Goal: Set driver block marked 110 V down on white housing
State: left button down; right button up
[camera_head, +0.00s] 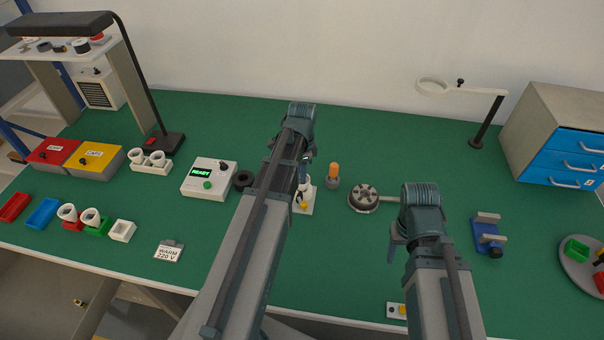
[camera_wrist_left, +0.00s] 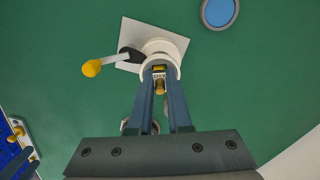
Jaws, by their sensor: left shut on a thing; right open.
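My left gripper (camera_wrist_left: 160,92) is shut on a small block (camera_wrist_left: 158,73) with a yellow edge and a pale label too small to read. The block is at the mouth of a round white housing (camera_wrist_left: 172,62) on a white clamp plate (camera_wrist_left: 133,30). I cannot tell whether the block touches the housing. In the head view the left gripper (camera_head: 303,182) is over this plate (camera_head: 307,208), and my arm hides most of the block and housing. My right gripper (camera_head: 394,246) is open at the right, its fingers partly hidden by its wrist.
A yellow-knobbed clamp lever (camera_wrist_left: 104,63) reaches left of the housing. Near the plate are an orange-topped piece (camera_head: 333,172), a dark round fixture (camera_head: 364,198) and a READY tester (camera_head: 209,180).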

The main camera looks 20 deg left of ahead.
pick_arm(q)
jog(key=shift+r, duration=0.15)
dwell(0.5)
jog(key=c, duration=0.8)
grip_release()
jog(key=shift+o, duration=0.2)
jog(key=shift+r+p, duration=0.15)
jog(key=shift+p, duration=0.25)
jog(key=shift+w+r, duration=0.1)
jog(key=shift+r, duration=0.15)
notch_tip(320, 180, up, 13)
jog(key=p, duration=1.3)
